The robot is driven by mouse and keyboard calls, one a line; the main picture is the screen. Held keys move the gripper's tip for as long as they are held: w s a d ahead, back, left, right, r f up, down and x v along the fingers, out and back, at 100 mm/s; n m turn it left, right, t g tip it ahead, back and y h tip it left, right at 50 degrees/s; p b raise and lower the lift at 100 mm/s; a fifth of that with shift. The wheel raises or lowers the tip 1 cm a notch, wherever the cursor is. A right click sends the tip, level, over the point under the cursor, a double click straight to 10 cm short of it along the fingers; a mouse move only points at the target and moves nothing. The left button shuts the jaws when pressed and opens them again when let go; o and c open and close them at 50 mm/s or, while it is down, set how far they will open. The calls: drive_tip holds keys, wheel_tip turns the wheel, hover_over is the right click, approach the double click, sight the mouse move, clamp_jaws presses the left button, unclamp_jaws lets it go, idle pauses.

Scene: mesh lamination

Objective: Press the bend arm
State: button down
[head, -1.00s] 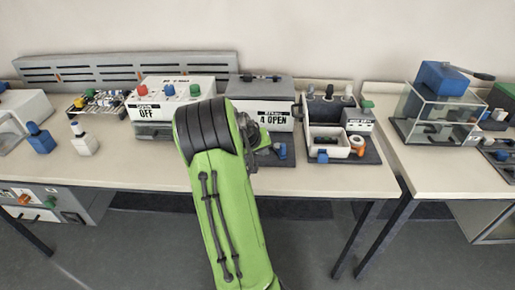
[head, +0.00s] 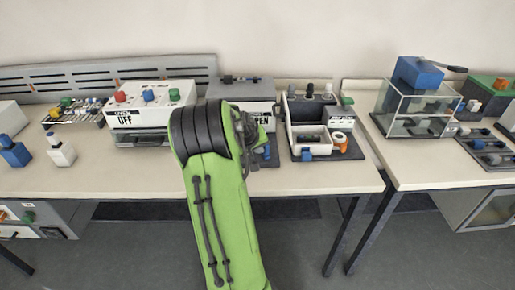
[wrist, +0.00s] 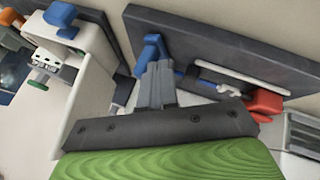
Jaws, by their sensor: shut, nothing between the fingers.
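The bend arm is not clearly identifiable. In the wrist view, a dark grey device (wrist: 225,35) carries a blue handle-like part (wrist: 151,50) and a red part (wrist: 265,103), with a pale bar between. My gripper (wrist: 158,70) is shut and empty, its fingertips close to the blue part. I cannot tell whether they touch. In the head view, my green arm covers most of the gripper and part of a grey machine (head: 245,93) labelled "OPEN". A small blue part (head: 266,151) shows just right of the arm.
A white box (head: 150,107) labelled "OFF", with red, blue and green knobs, stands left of my arm. A tray station (head: 312,138) stands close on the right. A clear case (head: 420,108) is on the right table. The front table strip (head: 320,178) is clear.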

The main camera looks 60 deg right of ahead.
sight(268, 149)
drive_tip(key=shift+s+d+n+t, duration=0.1)
drive_tip(key=shift+s+n+t, duration=0.15)
drive_tip(key=shift+n+t, duration=0.05)
drive_tip(key=s+n+t+b, duration=0.1)
drive_tip(key=n, duration=0.1)
drive_tip(key=s+d+n+t+b, duration=0.1)
drive_tip(key=n, duration=0.1)
drive_tip(key=shift+s+d+y, duration=0.15)
drive_tip(key=shift+y, duration=0.15)
drive_tip(key=n+t, duration=0.1)
drive_tip(key=s+d+n+t+y, duration=0.1)
drive_tip(key=n, duration=0.1)
drive_tip(key=d+n+t, duration=0.1)
drive_tip(key=shift+s+n+y, duration=0.2)
drive_tip(key=shift+n+y, duration=0.1)
drive_tip(key=shift+n, duration=0.1)
drive_tip(key=shift+d+p, duration=0.2)
drive_tip(key=shift+p, duration=0.1)
drive_tip(key=shift+s+d, duration=0.1)
drive_tip(key=shift+d, duration=0.1)
drive_tip(key=shift+a, duration=0.1)
